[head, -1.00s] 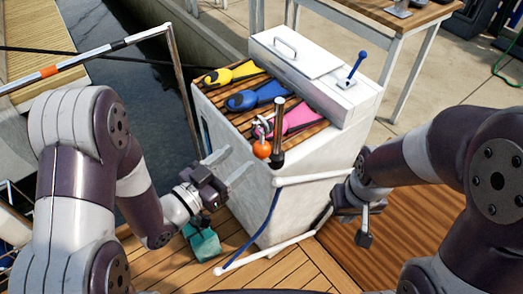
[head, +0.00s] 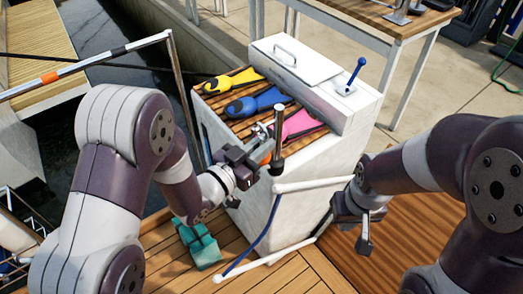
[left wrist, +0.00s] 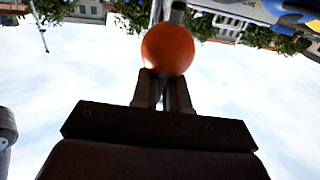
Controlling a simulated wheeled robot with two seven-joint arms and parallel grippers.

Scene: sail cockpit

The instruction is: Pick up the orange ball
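The orange ball (head: 266,158) is beside a dark upright post (head: 279,130) at the near corner of the white console (head: 310,170). In the left wrist view the ball (left wrist: 168,48) sits at the tips of my left gripper (left wrist: 163,80). The fingers are close together there and overlap its lower edge. In the head view my left gripper (head: 258,150) is at the ball and partly hides it. Whether the fingers clamp the ball is unclear. My right gripper (head: 360,220) is away from the ball, right of the console; its finger opening is unclear.
Yellow (head: 232,79), blue (head: 257,101) and pink (head: 302,124) handled items lie on the console's slatted top. A white box (head: 305,65) with a blue lever (head: 357,72) stands behind them. A white rail (head: 312,184) runs below the post. A teal object (head: 201,245) lies on the deck.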

